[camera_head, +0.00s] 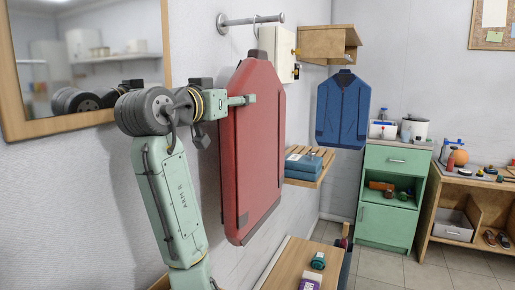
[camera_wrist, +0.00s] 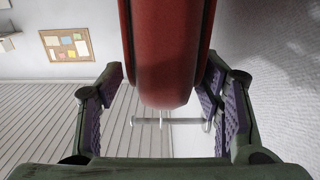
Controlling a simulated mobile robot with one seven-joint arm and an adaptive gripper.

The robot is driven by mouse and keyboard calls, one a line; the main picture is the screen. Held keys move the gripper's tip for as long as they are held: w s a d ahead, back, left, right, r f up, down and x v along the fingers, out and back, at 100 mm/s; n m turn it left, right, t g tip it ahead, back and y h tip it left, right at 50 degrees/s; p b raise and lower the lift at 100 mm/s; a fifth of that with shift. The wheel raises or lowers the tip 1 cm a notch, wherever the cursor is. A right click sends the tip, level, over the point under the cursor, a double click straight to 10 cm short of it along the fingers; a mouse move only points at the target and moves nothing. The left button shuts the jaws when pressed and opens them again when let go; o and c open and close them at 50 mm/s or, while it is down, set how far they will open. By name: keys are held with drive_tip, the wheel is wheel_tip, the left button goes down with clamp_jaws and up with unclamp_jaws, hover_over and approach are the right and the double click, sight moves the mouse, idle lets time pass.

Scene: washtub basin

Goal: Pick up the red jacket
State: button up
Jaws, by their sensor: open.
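The red jacket (camera_head: 252,150) hangs upright, a flat stiff-looking shape on a hanger from a metal wall rail (camera_head: 250,20). My gripper (camera_head: 244,100) is at the jacket's upper left, by the shoulder in the head view. In the wrist view the red jacket (camera_wrist: 167,50) reaches down between the two spread fingers of my gripper (camera_wrist: 163,85). The left finger stands apart from it. The right finger is very near its edge, and I cannot tell whether they touch. The gripper is open.
A mirror (camera_head: 165,40) is on the wall at left. A blue jacket (camera_head: 343,110) hangs on the far wall. A slatted shelf (camera_head: 310,180) with folded blue cloth is right of the red jacket. A wooden surface (camera_head: 290,265) is below; a green cabinet (camera_head: 385,222) stands behind.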

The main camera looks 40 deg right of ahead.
drive_tip(key=p+x, duration=0.1)
drive_tip(key=x, duration=0.3)
drive_tip(key=shift+w+f+p, duration=0.1)
drive_tip(key=shift+w+p, duration=0.1)
drive_tip(key=shift+p, duration=0.15)
drive_tip(key=shift+c, duration=0.4)
clamp_jaws()
